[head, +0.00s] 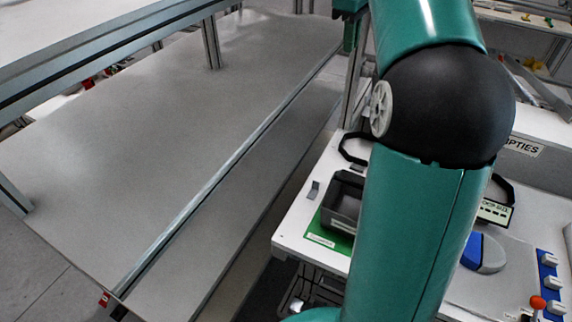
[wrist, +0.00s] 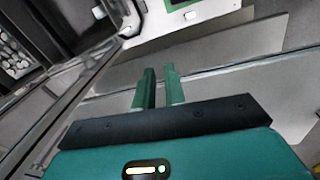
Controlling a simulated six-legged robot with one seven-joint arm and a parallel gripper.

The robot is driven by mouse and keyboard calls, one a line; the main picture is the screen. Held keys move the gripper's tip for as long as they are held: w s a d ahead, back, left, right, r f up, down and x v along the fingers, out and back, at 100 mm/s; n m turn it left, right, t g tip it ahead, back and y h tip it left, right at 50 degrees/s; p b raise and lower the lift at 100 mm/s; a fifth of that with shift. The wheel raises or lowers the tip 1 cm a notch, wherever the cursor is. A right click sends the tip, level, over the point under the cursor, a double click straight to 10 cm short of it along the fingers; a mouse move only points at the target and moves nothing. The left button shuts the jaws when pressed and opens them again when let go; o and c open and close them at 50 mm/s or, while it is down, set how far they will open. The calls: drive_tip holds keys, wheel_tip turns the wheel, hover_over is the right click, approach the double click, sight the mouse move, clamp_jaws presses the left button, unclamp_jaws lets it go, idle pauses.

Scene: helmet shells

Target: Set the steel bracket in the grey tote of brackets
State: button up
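A small grey piece (head: 313,190), which looks like the steel bracket, lies on the white table left of a dark tote. The dark grey tote (head: 344,203) stands on a green mat; my arm hides part of the area to its right. I cannot make out its contents or confirm that it is the tote of brackets. In the wrist view, my gripper (wrist: 159,86) has its two green fingers a little apart, with nothing seen between them. It is clear of the white table, whose edge shows at the top. My gripper is hidden in the head view.
The white table (head: 297,232) also holds a blue and grey object (head: 484,253) and blue-and-white items at the right. A long grey bench (head: 170,130) with metal posts fills the left. A narrow floor gap separates bench and table.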

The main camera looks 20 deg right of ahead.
drive_tip(key=s+a+f+m+t, duration=0.15)
drive_tip(key=s+a, duration=0.35)
drive_tip(key=a, duration=0.7)
drive_tip(key=s+a+f+m+t+y, duration=0.1)
drive_tip(key=s+a+f+m+t, duration=0.2)
drive_tip(key=s+a+f, duration=1)
wheel_tip(320, 180, down, 3)
drive_tip(key=s+m, duration=0.1)
drive_tip(key=s, duration=0.1)
drive_tip(key=shift+s, duration=0.4)
drive_tip(key=shift+d+r+m, duration=0.1)
drive_tip(key=shift+m, duration=0.15)
